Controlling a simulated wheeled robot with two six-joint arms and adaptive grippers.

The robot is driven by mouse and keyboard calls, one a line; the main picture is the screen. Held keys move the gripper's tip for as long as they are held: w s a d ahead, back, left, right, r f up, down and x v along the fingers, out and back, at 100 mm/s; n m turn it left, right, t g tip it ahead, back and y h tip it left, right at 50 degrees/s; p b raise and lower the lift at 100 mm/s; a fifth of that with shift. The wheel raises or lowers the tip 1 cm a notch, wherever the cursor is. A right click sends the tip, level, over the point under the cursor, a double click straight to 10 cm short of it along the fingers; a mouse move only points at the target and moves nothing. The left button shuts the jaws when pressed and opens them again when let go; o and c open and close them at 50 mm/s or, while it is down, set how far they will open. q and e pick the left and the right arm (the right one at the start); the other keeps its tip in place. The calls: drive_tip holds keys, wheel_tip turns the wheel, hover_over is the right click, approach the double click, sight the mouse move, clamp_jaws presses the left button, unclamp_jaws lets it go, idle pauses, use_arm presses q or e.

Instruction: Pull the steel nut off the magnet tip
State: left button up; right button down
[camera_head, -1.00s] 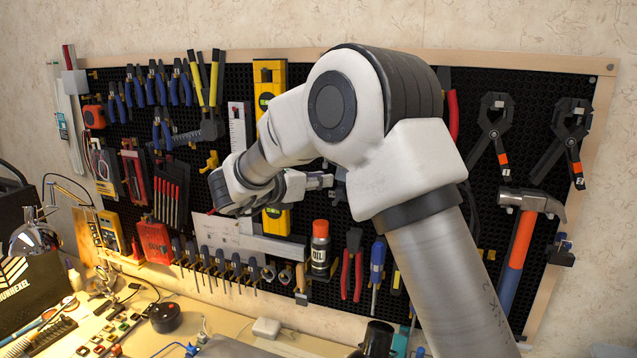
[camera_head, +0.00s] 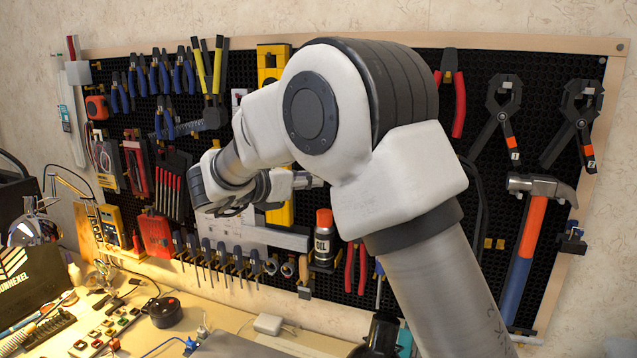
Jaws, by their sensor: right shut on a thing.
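My right arm comes up from the bottom right and folds back across the pegboard. Its wrist lies in front of the board's left middle. My right gripper (camera_head: 306,181) points to the right and is mostly hidden behind my own forearm. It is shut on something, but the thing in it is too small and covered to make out. I cannot pick out the steel nut or the magnet tip anywhere. My left gripper is not in view.
The pegboard (camera_head: 478,95) is crowded with tools. An oil can (camera_head: 323,245) and a row of screwdrivers (camera_head: 228,262) sit below my wrist. A hammer (camera_head: 533,215) and clamps (camera_head: 498,125) hang at the right. The workbench (camera_head: 225,315) holds small parts at lower left.

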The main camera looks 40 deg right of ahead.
drive_tip(key=v, duration=0.2)
drive_tip(key=b+v, duration=0.1)
drive_tip(key=v, duration=0.1)
drive_tip(key=f+b+v, duration=0.1)
drive_tip(key=shift+s+a+r, duration=0.1)
drive_tip(key=shift+a, duration=0.4)
drive_tip(key=shift+d, duration=0.15)
